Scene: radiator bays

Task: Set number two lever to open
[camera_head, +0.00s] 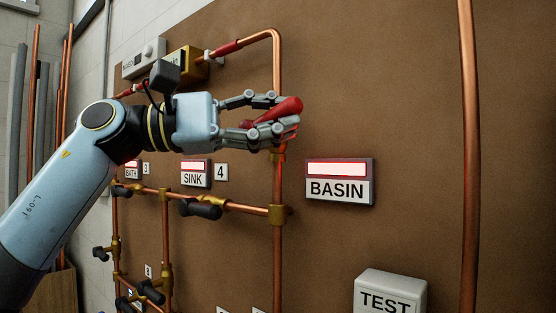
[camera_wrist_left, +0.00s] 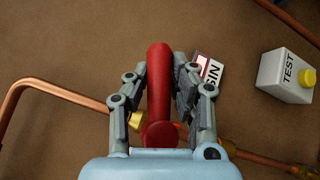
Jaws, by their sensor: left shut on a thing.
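My left gripper (camera_head: 284,118) is shut on a red lever (camera_head: 288,107) in front of the upright copper pipe, above and left of the BASIN label (camera_head: 340,183). In the left wrist view the red lever (camera_wrist_left: 159,85) stands between the two fingers of the gripper (camera_wrist_left: 160,80), its rounded end at the top. The fingers partly hide the lever and its valve in the head view. No number plate for this lever is readable, so I cannot tell whether it is number two. My right gripper is not in view.
Black-handled levers sit on the lower pipes, one below the SINK label (camera_head: 195,173). Number plates 3 (camera_head: 146,168) and 4 (camera_head: 221,172) show nearby. A TEST box (camera_head: 390,293) is at lower right, and a copper pipe (camera_head: 468,150) runs upright there. Bare brown board lies between.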

